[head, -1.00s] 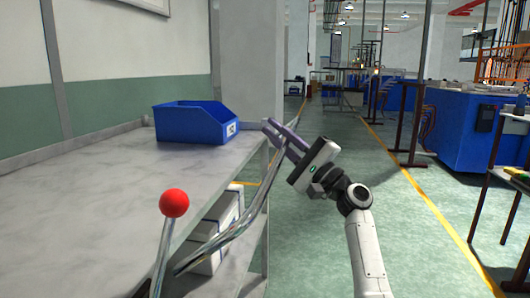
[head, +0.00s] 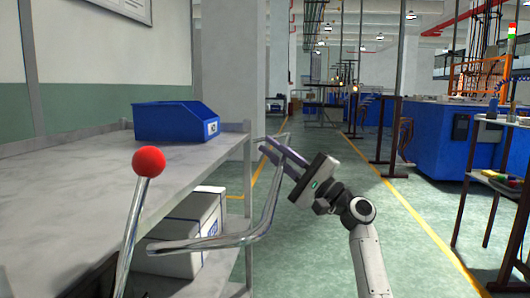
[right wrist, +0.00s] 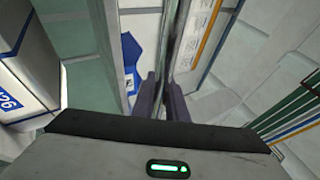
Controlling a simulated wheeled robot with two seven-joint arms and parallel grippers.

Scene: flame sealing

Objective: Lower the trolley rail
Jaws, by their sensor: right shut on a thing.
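The trolley rail (head: 268,205) is a bent chrome tube at the right side of the grey trolley (head: 70,215). Its near arm runs almost level in the head view, and its outer bar rises in the picture toward the far end. My right gripper (head: 271,148) is shut on the outer bar near that far end. In the right wrist view the rail (right wrist: 173,40) runs up the picture from between my right gripper's fingers (right wrist: 163,92). The exact contact is partly hidden. My left gripper is not in view.
A blue bin (head: 170,123) stands on the trolley's top, and a white box (head: 200,215) sits on its lower shelf. A lever with a red knob (head: 149,161) rises close in front. The green floor (head: 320,170) right of the rail is open, with blue machines (head: 440,140) beyond.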

